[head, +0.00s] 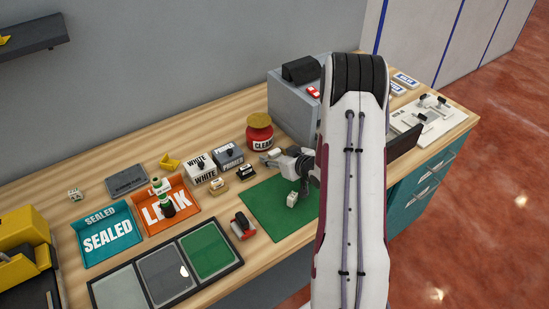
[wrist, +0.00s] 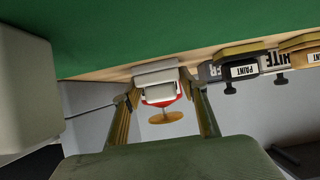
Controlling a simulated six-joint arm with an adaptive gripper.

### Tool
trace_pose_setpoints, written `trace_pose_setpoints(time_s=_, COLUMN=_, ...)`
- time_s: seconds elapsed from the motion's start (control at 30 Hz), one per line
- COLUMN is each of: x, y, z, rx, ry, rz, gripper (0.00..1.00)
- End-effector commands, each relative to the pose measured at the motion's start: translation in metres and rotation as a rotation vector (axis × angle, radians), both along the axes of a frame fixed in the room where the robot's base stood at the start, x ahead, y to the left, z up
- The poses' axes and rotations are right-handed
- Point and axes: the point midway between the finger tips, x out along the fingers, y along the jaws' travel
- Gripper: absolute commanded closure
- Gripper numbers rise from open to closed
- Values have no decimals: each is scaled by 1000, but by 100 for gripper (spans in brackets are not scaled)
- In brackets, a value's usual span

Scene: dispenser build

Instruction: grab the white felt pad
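The white felt pad (wrist: 157,74) is a pale block with a lighter front part. In the wrist view it sits at the end of the row of pads, between the fingertips of my gripper (wrist: 160,92). The fingers stand apart on either side of it, and I see no clear contact. In the head view the pad (head: 270,156) is small and partly merged with the light parts of my gripper (head: 276,159), just beyond the green mat (head: 270,218). Black (head: 246,171) and tan (head: 218,185) pads stand to its left.
A red "CLEAR" pot (head: 259,134) stands just behind the pad. White (head: 199,165) and grey (head: 229,154) labelled boxes stand left of it. A small pale block (head: 292,200) lies on the mat beside my gripper. A grey machine (head: 293,95) stands behind.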

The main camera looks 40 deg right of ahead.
Motion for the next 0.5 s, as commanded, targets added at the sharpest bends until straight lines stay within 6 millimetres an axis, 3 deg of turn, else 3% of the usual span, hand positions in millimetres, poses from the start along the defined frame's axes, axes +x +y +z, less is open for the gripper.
trace_pose_setpoints(time_s=0.5, x=0, y=0, z=5, rx=-1, ry=-1, rz=0, gripper=77)
